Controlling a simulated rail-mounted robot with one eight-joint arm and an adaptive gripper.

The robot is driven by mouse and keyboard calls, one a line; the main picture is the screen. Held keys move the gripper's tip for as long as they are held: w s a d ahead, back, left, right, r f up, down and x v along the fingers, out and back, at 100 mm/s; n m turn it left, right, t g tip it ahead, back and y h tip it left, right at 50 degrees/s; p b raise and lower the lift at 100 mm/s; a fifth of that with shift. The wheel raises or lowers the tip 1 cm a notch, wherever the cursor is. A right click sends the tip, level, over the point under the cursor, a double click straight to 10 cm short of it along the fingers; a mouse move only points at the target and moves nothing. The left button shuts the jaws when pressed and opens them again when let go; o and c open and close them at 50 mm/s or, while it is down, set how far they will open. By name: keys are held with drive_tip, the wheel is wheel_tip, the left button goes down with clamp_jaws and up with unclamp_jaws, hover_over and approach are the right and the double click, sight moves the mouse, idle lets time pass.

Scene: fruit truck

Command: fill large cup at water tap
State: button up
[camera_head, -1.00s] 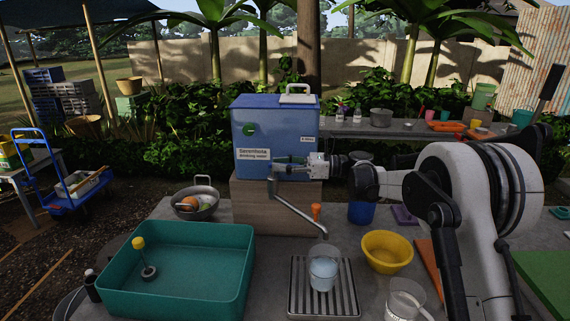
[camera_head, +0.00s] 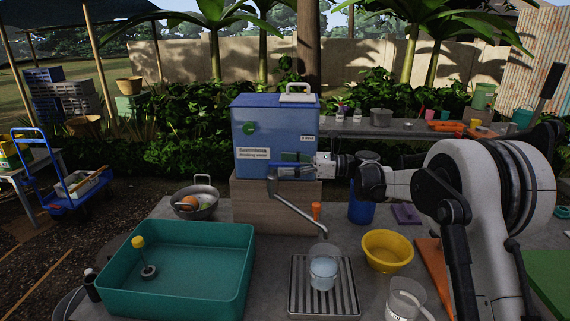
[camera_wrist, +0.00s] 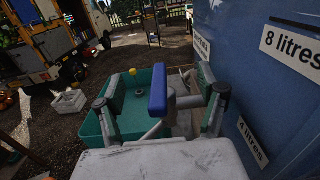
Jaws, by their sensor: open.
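A blue drinking-water container (camera_head: 250,128) stands on a wooden block, with a metal tap spout (camera_head: 300,211) bending down at its front. A clear cup (camera_head: 323,275) stands upright on the metal drip grate (camera_head: 343,300), below the spout's end. Its lower part looks pale blue; the water level is hard to tell. My gripper (camera_head: 285,165) is at the tap, in front of the container. In the wrist view, the tap's blue lever (camera_wrist: 158,90) stands between my open, dark green-padded fingers, with a gap on each side.
A teal basin (camera_head: 175,297) is at the left front, with a metal bowl (camera_head: 201,211) of fruit behind it. A yellow bowl (camera_head: 387,262) and a clear jug (camera_head: 404,304) stand right of the grate.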

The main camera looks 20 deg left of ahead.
drive_tip(key=b+v, duration=0.1)
drive_tip(key=v, duration=0.4)
drive_tip(key=shift+d, duration=0.1)
idle(0.5)
drive_tip(key=s+d+r+n+t+h, duration=0.2)
drive_tip(key=s+d+n+t+h, duration=0.15)
drive_tip(key=s+d, duration=0.5)
drive_tip(key=s+d+r+n+t+h, duration=0.3)
drive_tip(key=s+d+h, duration=0.2)
drive_tip(key=s+d, duration=0.35)
drive_tip(key=s+d+f+n+t+h, duration=0.2)
drive_tip(key=s+d+f+n+h, duration=0.2)
drive_tip(key=s+d, duration=0.7)
drive_tip(key=s+d+f+n+t+h, duration=0.2)
drive_tip(key=s+d+f+n+h, duration=0.3)
drive_tip(key=s+d, duration=0.6)
drive_tip(key=shift+s+f+t, duration=0.35)
drive_tip(key=shift+f, duration=0.25)
